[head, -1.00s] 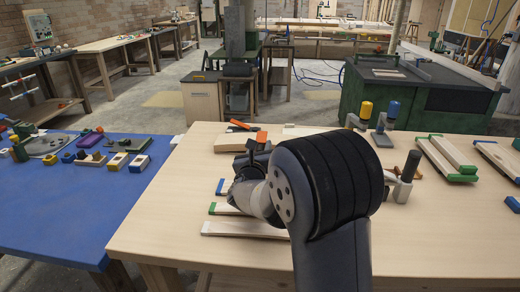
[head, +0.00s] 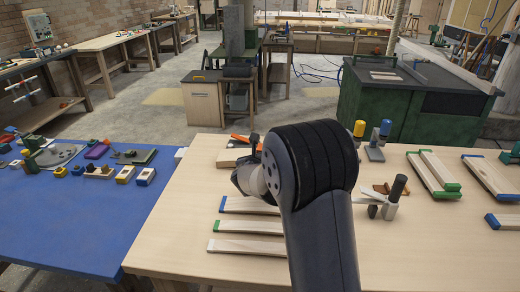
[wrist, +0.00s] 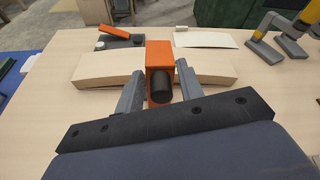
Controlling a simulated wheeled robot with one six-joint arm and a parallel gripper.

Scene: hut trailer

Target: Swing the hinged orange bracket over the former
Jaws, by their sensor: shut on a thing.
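The orange bracket (wrist: 158,54) stands upright in the middle of the wrist view, with a dark round knob (wrist: 162,89) on its near side. My gripper (wrist: 157,76) has one grey finger on each side of the bracket and is shut on it. The pale wooden former (wrist: 100,70), a wide, slightly curved block, lies behind and to both sides of the bracket. I cannot tell whether the bracket touches it, and the hinge is hidden. In the head view, part of the former (head: 229,157) shows while my arm hides the bracket and fingers.
A dark clamp with an orange lever (wrist: 115,31) sits behind the former at left. Blue- and yellow-topped tools (head: 368,145) stand to the right. Several wooden strips (head: 247,245) lie in front at left. A dark-handled tool (head: 396,195) stands right of my arm.

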